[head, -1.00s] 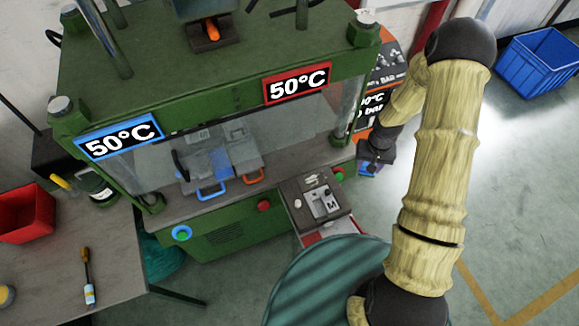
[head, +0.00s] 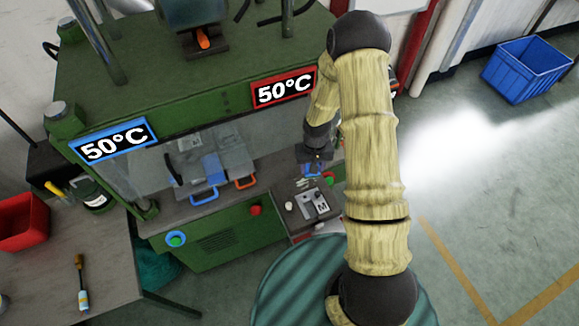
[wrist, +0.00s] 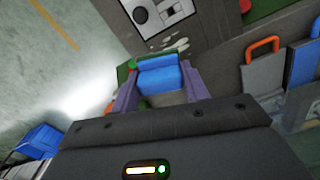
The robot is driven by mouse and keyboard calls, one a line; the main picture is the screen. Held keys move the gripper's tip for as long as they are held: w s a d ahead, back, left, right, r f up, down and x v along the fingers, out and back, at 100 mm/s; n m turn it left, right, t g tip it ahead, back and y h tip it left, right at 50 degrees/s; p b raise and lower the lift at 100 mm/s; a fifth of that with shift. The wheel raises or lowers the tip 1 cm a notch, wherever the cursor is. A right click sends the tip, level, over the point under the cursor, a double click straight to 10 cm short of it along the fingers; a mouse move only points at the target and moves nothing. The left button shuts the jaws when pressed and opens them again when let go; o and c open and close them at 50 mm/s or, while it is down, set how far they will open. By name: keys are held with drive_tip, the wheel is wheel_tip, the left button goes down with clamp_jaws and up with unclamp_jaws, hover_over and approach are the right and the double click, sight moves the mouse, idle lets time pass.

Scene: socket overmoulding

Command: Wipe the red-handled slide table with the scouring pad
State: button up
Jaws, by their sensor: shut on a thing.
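The red-handled slide table (head: 238,158) is a grey plate with an orange-red handle (head: 245,183), inside the green press on the right of the blue-handled one. In the wrist view its plate (wrist: 262,76) and handle (wrist: 263,45) are at the right. My gripper (wrist: 159,74) has purple fingers shut on the scouring pad (wrist: 162,80), a blue block with a green face. In the head view, my gripper (head: 314,166) is in front of the press, right of the slide table and apart from it. My arm partly hides it there.
The blue-handled slide table (head: 210,166) sits directly beside the red-handled one. The press's upper green body (head: 190,85) overhangs the slides. A blue crate (head: 530,70) is on the floor at right.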

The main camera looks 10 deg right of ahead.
idle(0.3)
drive_tip(key=a+n+b, duration=0.1)
drive_tip(key=b, duration=0.2)
drive_tip(key=shift+w+a+b, duration=0.2)
drive_tip(key=shift+b, duration=0.15)
drive_tip(key=a+n+b, duration=0.1)
drive_tip(key=b, duration=0.1)
drive_tip(key=a+r+b, duration=0.1)
drive_tip(key=b, duration=0.1)
drive_tip(key=s+a+r+n+b, duration=0.1)
drive_tip(key=shift+a+r+n+b, duration=0.1)
drive_tip(key=shift+a+n+b, duration=0.2)
drive_tip(key=shift+a+b, duration=0.1)
